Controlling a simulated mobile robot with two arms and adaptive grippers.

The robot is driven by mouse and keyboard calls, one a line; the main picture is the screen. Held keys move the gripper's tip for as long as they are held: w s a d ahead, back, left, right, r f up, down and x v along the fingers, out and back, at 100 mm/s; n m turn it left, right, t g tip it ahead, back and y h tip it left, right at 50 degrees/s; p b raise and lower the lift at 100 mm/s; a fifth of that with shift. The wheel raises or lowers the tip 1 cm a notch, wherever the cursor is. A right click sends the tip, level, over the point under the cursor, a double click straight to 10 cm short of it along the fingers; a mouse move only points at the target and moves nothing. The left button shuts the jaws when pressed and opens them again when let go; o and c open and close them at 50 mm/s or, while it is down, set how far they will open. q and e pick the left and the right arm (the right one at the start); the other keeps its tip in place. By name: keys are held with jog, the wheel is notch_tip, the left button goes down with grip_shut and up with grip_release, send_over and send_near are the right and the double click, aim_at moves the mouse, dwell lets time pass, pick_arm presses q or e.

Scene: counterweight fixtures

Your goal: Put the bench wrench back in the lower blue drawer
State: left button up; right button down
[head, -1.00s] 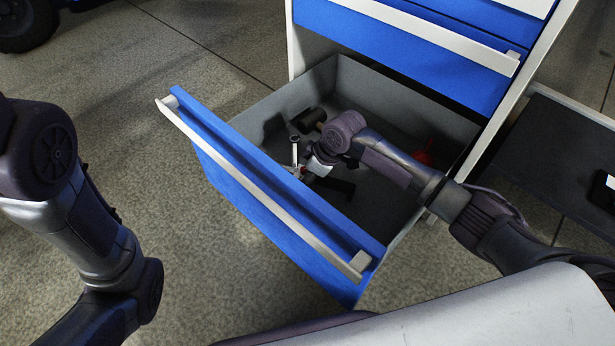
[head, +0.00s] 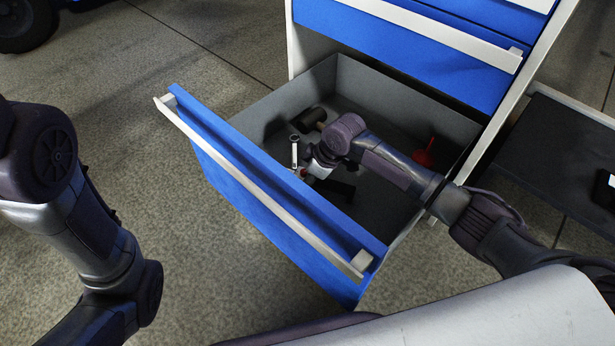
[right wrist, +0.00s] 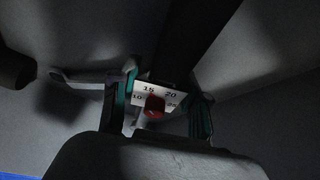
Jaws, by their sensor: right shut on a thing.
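The lower blue drawer (head: 275,188) is pulled open in the head view. My right arm reaches into it. My right gripper (head: 311,172) is low inside, near the front panel. The bench wrench (head: 294,152), a silver bar with a ring end, shows beside it. In the right wrist view my right gripper (right wrist: 158,108) is shut around a white plate with numbers and a red knob. The silver bar (right wrist: 85,76) runs to its left finger and a black part extends away above. Whether these are all one piece is unclear. My left gripper is out of view.
A dark mallet-like tool (head: 309,119) lies at the drawer's left rear, and a red object (head: 424,154) at its right. A closed blue drawer (head: 420,45) is directly above. A dark shelf (head: 560,150) stands at the right. The drawer's grey floor has free room.

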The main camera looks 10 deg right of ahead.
jog(key=shift+f, duration=0.2)
jog(key=c, duration=0.6)
grip_release()
jog(key=shift+c, duration=0.2)
jog(key=shift+o, duration=0.8)
jog(key=shift+f, duration=0.1)
